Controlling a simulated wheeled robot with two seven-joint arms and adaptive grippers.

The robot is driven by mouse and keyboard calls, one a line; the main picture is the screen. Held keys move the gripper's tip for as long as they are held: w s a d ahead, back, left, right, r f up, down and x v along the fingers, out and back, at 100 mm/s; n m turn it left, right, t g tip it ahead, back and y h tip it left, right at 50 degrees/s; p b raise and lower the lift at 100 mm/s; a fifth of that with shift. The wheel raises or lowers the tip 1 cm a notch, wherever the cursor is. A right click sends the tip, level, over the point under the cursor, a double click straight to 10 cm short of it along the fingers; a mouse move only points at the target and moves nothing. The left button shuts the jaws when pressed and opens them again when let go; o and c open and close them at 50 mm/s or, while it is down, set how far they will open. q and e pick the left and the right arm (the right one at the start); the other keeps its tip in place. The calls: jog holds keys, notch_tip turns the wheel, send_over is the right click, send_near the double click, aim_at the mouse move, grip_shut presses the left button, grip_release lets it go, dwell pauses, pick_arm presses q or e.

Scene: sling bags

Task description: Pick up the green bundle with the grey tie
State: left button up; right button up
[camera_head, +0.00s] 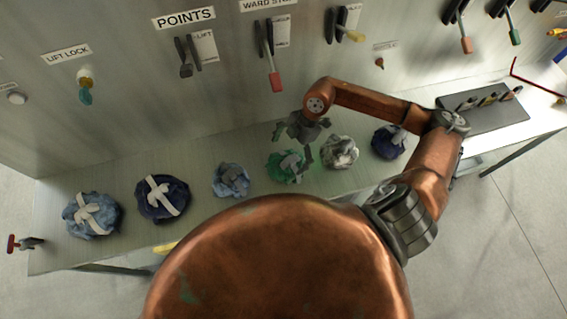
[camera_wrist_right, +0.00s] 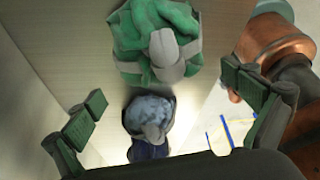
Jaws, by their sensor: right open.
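The green bundle with a grey tie (camera_head: 283,166) lies on the bench in the head view, between a light blue bundle and a grey-white one. In the right wrist view the green bundle (camera_wrist_right: 155,35) is large at the top, its grey tie wrapped across it. My right gripper (camera_head: 306,148) is above and beside the green bundle and partly covers it in the head view. In the wrist view its two fingers (camera_wrist_right: 165,112) are spread wide with nothing between them held. My left gripper is not in view.
Along the bench lie a light blue bundle (camera_head: 231,180), a grey-white bundle (camera_head: 340,152), a dark blue bundle (camera_head: 388,142) and two white-tied blue bundles (camera_head: 162,197) (camera_head: 92,215). A panel with levers (camera_head: 272,72) stands behind. A dark tray (camera_head: 490,115) lies right.

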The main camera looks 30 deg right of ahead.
aim_at(282, 166)
jog(key=shift+s+d+f, duration=0.1)
jog(key=shift+d+f, duration=0.1)
jog(key=shift+f, duration=0.2)
jog(key=shift+x, duration=0.8)
jog(key=p+x, duration=0.1)
jog(key=x, duration=0.3)
jog(key=shift+a, duration=0.2)
jog(key=shift+a+f, duration=0.15)
jog(key=shift+f, duration=0.4)
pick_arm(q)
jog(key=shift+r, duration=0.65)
pick_arm(e)
jog(key=shift+c, duration=0.7)
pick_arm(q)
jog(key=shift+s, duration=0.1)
pick_arm(e)
jog(key=c, duration=1.2)
